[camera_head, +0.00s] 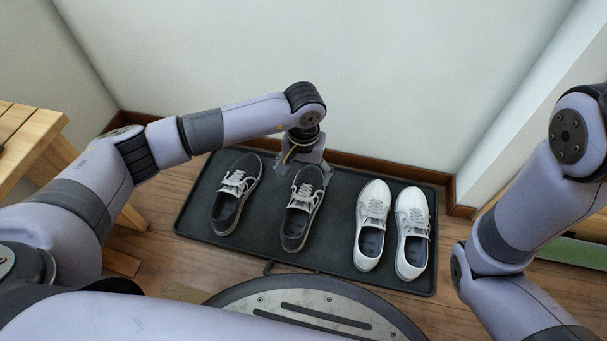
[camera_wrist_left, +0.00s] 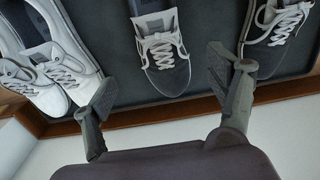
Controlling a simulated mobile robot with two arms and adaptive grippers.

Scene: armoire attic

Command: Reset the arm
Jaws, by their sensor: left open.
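My left gripper (camera_head: 305,166) is over the back edge of the dark tray (camera_head: 330,254), at the toe end of the right black shoe (camera_head: 302,212). Its fingers are spread. In the left wrist view my left gripper (camera_wrist_left: 160,78) has the toe of that black shoe (camera_wrist_left: 166,62) lying between its open fingers, with nothing clamped. I cannot tell whether a finger touches the shoe. My right arm shows at the right, but its gripper is out of the picture.
The left black shoe (camera_head: 237,192) and two white shoes (camera_head: 371,222) (camera_head: 411,231) also lie on the tray. A wall (camera_head: 370,80) with a brown baseboard (camera_head: 385,164) stands close behind. A wooden bench (camera_head: 30,140) is at the left, a green-edged piece (camera_head: 575,252) at the right.

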